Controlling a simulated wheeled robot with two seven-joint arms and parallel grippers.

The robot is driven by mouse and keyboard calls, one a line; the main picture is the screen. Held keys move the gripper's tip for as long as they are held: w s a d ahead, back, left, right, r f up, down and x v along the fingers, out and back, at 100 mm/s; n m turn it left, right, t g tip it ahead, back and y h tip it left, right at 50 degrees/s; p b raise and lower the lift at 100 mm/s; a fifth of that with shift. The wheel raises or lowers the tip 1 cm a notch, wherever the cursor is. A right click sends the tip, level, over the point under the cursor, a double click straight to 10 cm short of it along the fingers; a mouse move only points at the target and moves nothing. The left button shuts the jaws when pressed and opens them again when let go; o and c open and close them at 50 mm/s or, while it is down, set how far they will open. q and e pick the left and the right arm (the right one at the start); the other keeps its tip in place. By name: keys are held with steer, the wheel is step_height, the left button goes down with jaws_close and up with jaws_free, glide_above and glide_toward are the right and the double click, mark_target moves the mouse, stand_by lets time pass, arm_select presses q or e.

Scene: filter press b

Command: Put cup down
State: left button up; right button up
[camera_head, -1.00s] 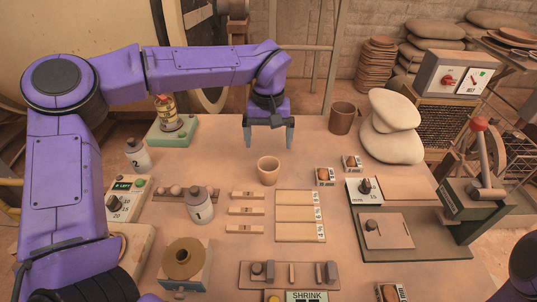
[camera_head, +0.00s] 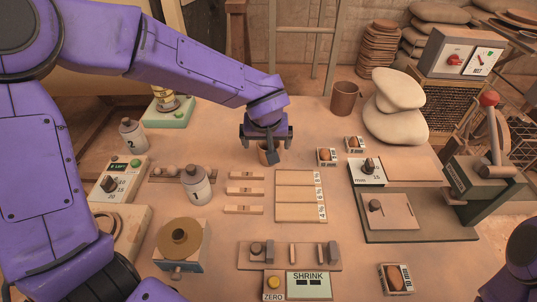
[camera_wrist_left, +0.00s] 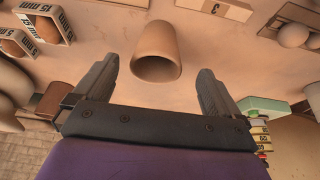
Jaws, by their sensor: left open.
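A small tan clay cup (camera_head: 263,157) stands upright on the table, partly hidden behind my left gripper (camera_head: 266,140) in the head view. The gripper is open, with its fingers pointing down and spread wide. In the left wrist view the cup (camera_wrist_left: 156,50) shows whole, lying in the gap between the two open fingers (camera_wrist_left: 158,68) and just ahead of their tips. Clear space shows on both sides of it, and neither finger appears to touch it. My right gripper is not in view.
Bottle 1 (camera_head: 197,186) is to the left. Small wooden bars (camera_head: 244,191) and the striped board (camera_head: 300,196) lie in front. Small boxed items (camera_head: 326,156) sit to the right.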

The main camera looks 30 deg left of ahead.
arm_select(q)
steer(key=b+x, duration=0.1)
steer(key=x, duration=0.4)
steer(key=shift+d+f, duration=0.1)
steer(key=shift+f, duration=0.2)
steer(key=shift+w+f, duration=0.25)
steer(key=shift+f, duration=0.1)
steer(key=shift+r, duration=0.15)
steer(key=c, duration=1.2)
